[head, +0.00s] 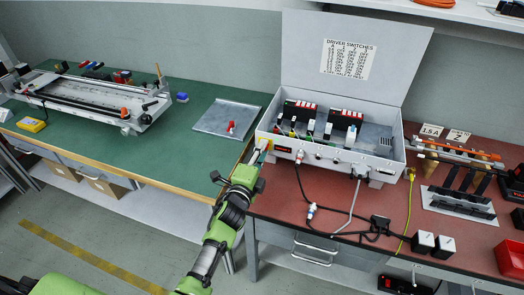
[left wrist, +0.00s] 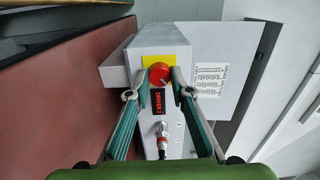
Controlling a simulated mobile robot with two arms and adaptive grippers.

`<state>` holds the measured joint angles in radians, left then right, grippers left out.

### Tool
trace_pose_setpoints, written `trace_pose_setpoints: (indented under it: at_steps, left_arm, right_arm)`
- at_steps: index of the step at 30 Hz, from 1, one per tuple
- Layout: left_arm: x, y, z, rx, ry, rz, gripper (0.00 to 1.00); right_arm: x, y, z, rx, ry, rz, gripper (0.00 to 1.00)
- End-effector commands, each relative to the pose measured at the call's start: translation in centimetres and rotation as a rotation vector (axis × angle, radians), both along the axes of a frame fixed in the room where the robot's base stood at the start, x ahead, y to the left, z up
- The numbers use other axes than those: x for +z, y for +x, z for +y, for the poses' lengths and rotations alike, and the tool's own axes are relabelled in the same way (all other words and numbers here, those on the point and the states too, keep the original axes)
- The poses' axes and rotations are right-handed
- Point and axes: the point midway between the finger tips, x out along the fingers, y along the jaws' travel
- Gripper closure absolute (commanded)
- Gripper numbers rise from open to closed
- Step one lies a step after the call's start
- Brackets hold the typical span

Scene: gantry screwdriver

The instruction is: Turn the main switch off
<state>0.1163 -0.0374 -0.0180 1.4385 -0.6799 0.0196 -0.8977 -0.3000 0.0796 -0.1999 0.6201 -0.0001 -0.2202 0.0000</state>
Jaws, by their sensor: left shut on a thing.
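The main switch is a red rotary knob (left wrist: 159,72) on a yellow plate (left wrist: 168,62), on the side of the grey driver box (head: 330,168). In the left wrist view my left gripper (left wrist: 159,80) has one finger on each side of the knob and is shut on it. In the head view the left gripper (head: 256,157) reaches the left end of the box front; its fingers largely hide the knob there. A "DRIVER 2" label (left wrist: 158,101) and a metal connector (left wrist: 163,133) sit beside the knob. My right gripper is not in view.
The box lid (head: 350,55) stands open with a "DRIVER SWITCHES" sheet (head: 347,59). Cables hang from the box front onto the red bench top (head: 285,205). A green bench (head: 165,150) on the left holds a rail fixture (head: 95,98) and a grey plate (head: 225,118).

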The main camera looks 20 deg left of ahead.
Motion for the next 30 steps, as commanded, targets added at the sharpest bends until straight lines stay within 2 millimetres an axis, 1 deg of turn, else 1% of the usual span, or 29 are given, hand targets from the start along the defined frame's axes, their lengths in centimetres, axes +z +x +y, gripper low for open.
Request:
trace_pose_setpoints:
  at_steps: [18,24,30]
  left_arm:
    - [0.1,0.0,0.1,0.002,-0.574,0.022,1.00]
    - [0.0,0.0,0.1,0.003,-0.717,0.028,1.00]
    - [0.1,0.0,0.1,0.002,-0.816,0.030,1.00]
  right_arm:
    - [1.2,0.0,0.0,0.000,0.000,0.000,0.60]
    - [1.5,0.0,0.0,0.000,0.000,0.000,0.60]
    - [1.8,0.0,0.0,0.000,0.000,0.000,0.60]
